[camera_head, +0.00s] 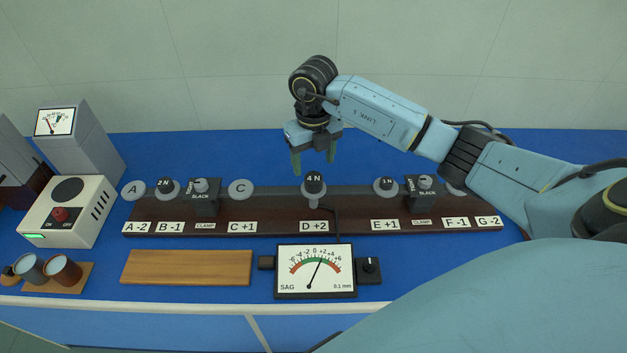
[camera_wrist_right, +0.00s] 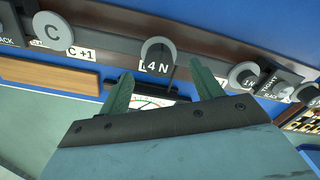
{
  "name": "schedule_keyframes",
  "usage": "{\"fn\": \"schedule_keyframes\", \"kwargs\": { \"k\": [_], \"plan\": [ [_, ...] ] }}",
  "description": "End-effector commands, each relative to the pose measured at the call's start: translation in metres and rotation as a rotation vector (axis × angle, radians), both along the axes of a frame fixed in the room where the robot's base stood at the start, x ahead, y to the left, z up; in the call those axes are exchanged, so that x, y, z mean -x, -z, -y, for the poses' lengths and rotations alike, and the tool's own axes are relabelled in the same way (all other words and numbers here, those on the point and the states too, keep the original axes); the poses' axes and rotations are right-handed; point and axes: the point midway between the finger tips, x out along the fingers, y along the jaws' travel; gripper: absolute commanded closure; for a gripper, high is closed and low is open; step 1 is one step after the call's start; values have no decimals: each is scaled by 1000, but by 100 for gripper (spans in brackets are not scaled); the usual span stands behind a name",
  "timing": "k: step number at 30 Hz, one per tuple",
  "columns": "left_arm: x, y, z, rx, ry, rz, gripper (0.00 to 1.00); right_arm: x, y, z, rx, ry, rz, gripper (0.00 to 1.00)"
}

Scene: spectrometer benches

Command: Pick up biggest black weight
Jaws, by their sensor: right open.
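The biggest black weight, marked 4 N (camera_head: 314,183), stands upright at the D +2 position on the dark rail (camera_head: 265,207). It also shows in the right wrist view (camera_wrist_right: 157,64), beyond the fingertips. Smaller black weights stand on the rail: one marked 2N (camera_head: 166,187) at B -1 and one marked 1N (camera_head: 386,185) at E +1. The 1N weight shows in the right wrist view (camera_wrist_right: 248,78). My right gripper (camera_head: 313,165) is open and empty, fingers pointing down, above and behind the 4 N weight in the head view. My left gripper is not in view.
Clamps (camera_head: 204,197) and (camera_head: 421,194) marked SLACK sit on the rail among grey discs, such as C (camera_head: 240,189). A SAG dial (camera_head: 316,271) and a wooden board (camera_head: 186,267) lie in front. A switch box (camera_head: 66,211) and cups (camera_head: 64,270) stand at left.

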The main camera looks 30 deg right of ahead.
Motion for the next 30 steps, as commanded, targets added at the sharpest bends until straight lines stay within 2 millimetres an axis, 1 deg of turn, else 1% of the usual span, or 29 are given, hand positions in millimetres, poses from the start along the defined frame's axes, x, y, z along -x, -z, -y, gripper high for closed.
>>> {"fn": "schedule_keyframes", "kwargs": {
  "k": [5,10,13,16,22,23,30],
  "plan": [
    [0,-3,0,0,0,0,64,2,13,-1,-1,-1,-3,35],
    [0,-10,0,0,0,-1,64,7,38,-4,-1,0,-4,35],
    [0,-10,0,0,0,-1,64,5,50,-4,-2,-1,-2,35],
    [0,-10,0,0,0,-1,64,5,56,-3,-1,-1,0,35],
    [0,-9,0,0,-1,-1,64,5,57,-3,-1,-1,1,35],
    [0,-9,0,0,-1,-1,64,5,57,-3,-1,-1,1,36],
    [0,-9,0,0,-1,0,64,5,57,-3,-1,-2,1,68]
  ]
}}
